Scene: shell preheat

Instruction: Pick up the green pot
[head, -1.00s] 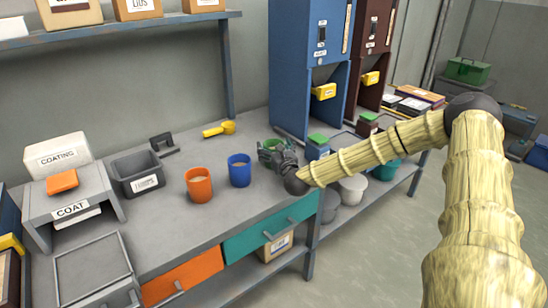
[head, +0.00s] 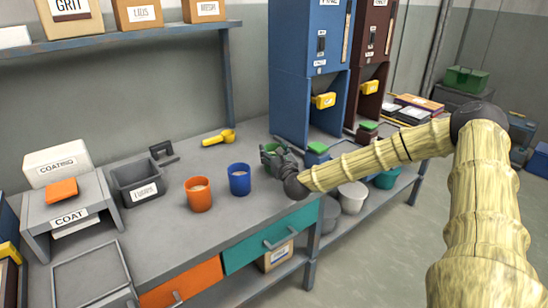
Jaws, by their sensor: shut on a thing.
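The green pot (head: 267,150) is at the right part of the grey workbench (head: 160,243), in front of the blue dispenser. Only part of its green side shows, as my gripper (head: 273,157) covers much of it. My gripper is shut on the green pot. The fingertips are small and partly hidden behind the wrist. I cannot tell whether the pot's base touches the bench.
An orange pot (head: 198,196) and a blue pot (head: 239,181) stand left of my gripper. A yellow scoop (head: 219,137) lies behind them. A grey bin (head: 137,184) stands further left. The blue dispenser (head: 304,85) rises close behind the green pot. Bare bench lies in front.

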